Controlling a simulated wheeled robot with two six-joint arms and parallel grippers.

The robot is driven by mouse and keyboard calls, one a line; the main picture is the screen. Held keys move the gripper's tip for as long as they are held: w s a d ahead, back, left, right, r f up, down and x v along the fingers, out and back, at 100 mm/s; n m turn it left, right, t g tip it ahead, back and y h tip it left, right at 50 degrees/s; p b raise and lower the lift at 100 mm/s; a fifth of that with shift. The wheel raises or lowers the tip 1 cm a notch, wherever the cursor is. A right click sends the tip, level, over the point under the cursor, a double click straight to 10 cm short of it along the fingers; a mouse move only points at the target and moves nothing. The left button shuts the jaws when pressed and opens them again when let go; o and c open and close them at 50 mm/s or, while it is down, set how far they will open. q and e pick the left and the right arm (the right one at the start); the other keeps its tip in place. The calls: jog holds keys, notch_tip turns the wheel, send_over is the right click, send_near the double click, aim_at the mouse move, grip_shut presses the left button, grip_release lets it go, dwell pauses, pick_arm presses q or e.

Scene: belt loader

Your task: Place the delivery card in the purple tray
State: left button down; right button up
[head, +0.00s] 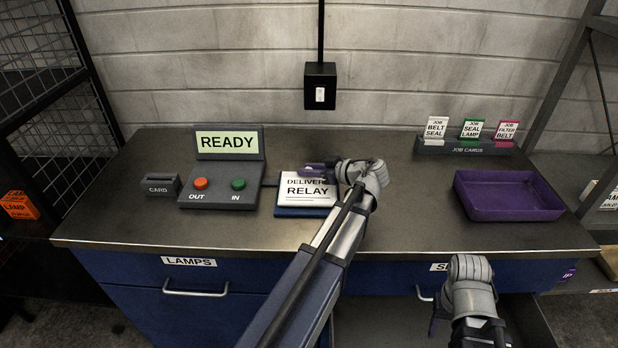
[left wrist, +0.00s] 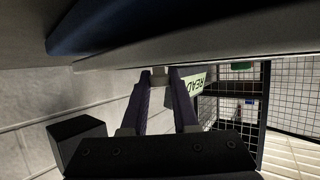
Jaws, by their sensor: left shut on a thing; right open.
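The white delivery card (head: 308,190), lettered "DELIVERY RELAY", is at a blue base (head: 300,212) in the middle of the counter. Whether the card is clear of the base I cannot tell. The purple tray (head: 508,208) lies empty at the counter's right. My right gripper (head: 437,318) is open, low in front of the counter.
A control box with a READY screen (head: 228,142), red and green buttons, and a CARD slot box (head: 162,184) stand left. A JOB CARDS rack (head: 465,148) with three cards stands behind the tray. The counter between base and tray is clear. A drawer (head: 385,322) below seems open.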

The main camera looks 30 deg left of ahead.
pick_arm(q)
jog(key=shift+f, duration=0.2)
pick_arm(e)
jog(key=shift+f, duration=0.2)
pick_arm(q)
jog(key=shift+f, duration=0.2)
jog(key=c, duration=0.7)
grip_release()
pick_arm(e)
jog(key=shift+f, duration=0.15)
